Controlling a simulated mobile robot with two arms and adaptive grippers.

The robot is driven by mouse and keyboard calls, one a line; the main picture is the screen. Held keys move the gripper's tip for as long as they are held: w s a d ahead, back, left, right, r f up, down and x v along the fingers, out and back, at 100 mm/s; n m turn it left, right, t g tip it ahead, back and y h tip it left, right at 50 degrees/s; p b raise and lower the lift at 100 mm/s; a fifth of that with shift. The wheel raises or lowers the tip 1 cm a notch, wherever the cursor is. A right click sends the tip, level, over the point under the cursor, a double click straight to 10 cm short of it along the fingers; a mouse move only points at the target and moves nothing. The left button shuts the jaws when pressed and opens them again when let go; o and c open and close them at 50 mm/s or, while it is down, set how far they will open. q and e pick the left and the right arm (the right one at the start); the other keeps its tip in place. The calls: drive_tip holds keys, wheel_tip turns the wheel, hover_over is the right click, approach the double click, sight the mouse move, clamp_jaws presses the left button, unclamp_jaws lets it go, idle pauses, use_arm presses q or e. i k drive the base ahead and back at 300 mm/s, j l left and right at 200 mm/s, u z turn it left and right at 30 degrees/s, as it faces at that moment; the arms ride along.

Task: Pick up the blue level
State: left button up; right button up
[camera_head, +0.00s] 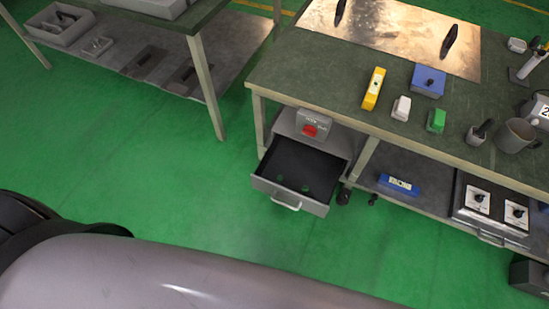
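The blue level (399,184) lies on the lower shelf of the green-topped workbench, below the tabletop's front edge. It has a pale label or vial section in its middle. It lies to the right of the open drawer and left of a box with two dials. A similar yellow level (374,88) lies on the tabletop. Neither of my grippers shows in the head view; only parts of my own body fill the bottom and lower left.
An open, dark-lined drawer (299,178) sticks out of the bench, with a red-knobbed device (312,125) above it. The dial box (491,206) stands on the lower shelf. The tabletop (325,80) holds several small objects. Green floor (170,180) is clear before the bench.

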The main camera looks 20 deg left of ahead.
sight(405, 188)
drive_tip(key=k+j+u, duration=0.2)
drive_tip(key=l+z, duration=0.1)
drive_tip(key=z, duration=1)
